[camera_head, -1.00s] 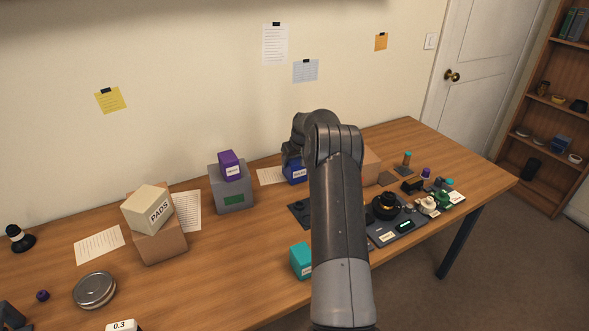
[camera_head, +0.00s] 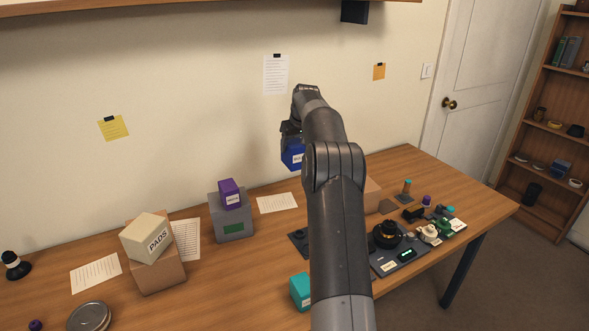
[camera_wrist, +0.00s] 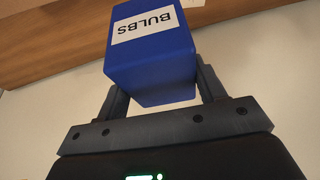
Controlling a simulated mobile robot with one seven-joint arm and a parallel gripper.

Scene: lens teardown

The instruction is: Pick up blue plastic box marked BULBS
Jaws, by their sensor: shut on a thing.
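The blue plastic box (camera_head: 292,155) is held up in the air in front of the wall, well above the table, partly hidden by my arm. In the wrist view the box (camera_wrist: 150,65) shows a white label reading BULBS, upside down in the picture. My gripper (camera_wrist: 160,97) is shut on the box, with a finger on each side of it. In the head view my gripper (camera_head: 290,138) is mostly hidden behind the box and arm.
The wooden table (camera_head: 240,275) is below. A purple box (camera_head: 229,194) sits on a grey box (camera_head: 232,227). A PADS box (camera_head: 147,238) tilts on a brown box (camera_head: 157,274). A teal box (camera_head: 300,291) stands near my arm. A shelf edge (camera_head: 200,8) is above.

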